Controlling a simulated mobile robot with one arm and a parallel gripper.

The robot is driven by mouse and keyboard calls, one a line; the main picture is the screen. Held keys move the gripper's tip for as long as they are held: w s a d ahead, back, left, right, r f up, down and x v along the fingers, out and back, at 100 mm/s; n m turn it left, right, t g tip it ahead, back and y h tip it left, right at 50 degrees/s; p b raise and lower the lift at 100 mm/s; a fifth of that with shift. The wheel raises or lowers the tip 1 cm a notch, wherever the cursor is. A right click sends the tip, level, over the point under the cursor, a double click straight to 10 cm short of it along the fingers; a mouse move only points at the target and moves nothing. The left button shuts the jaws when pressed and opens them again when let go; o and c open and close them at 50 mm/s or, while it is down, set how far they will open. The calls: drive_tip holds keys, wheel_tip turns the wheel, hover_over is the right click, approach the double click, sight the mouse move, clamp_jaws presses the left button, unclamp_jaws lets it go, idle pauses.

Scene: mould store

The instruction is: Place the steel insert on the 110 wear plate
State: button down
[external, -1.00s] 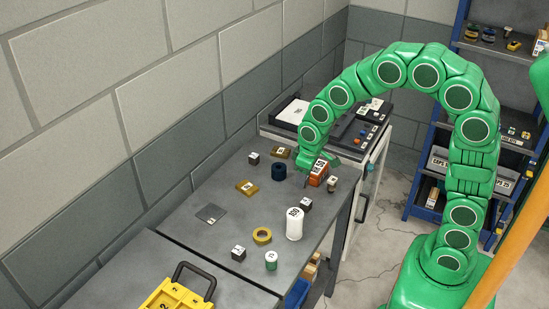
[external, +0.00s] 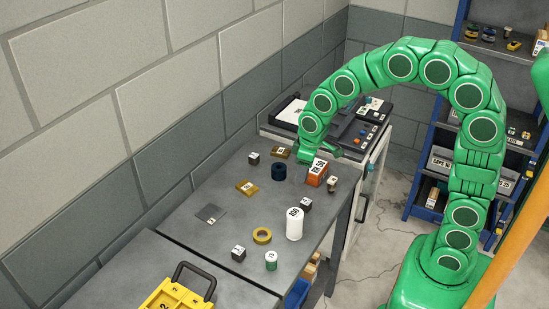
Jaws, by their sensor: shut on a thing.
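My gripper (external: 306,160) is low over the far end of the grey bench, just behind the orange box (external: 315,176). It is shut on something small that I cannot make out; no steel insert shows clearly. A brass-coloured plate (external: 281,153) lies left of my gripper. A second brass-coloured plate (external: 245,187) lies nearer, towards the wall. A flat grey plate (external: 211,212) lies further forward on the left. The labels on these plates are too small to read, so I cannot tell which is the 110 wear plate.
On the bench stand a dark blue ring (external: 279,173), a white cylinder (external: 294,226), a yellow ring (external: 262,236), a green cylinder (external: 271,261) and dark labelled blocks (external: 253,159). A yellow case (external: 178,296) is in front. The bench is clear around the grey plate.

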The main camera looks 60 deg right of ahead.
drive_tip(key=w+n, duration=0.2)
drive_tip(key=w, duration=0.5)
approach(246, 186)
drive_tip(key=shift+s+a+f, duration=0.1)
drive_tip(key=shift+a+f, duration=0.05)
drive_tip(key=shift+f, duration=0.6)
drive_tip(key=shift+w+f, duration=0.6)
drive_tip(key=shift+f, duration=0.15)
drive_tip(key=shift+w+f, duration=0.1)
drive_tip(key=shift+f, duration=1.5)
drive_tip(key=shift+f, duration=0.15)
drive_tip(key=c, duration=0.7)
unclamp_jaws()
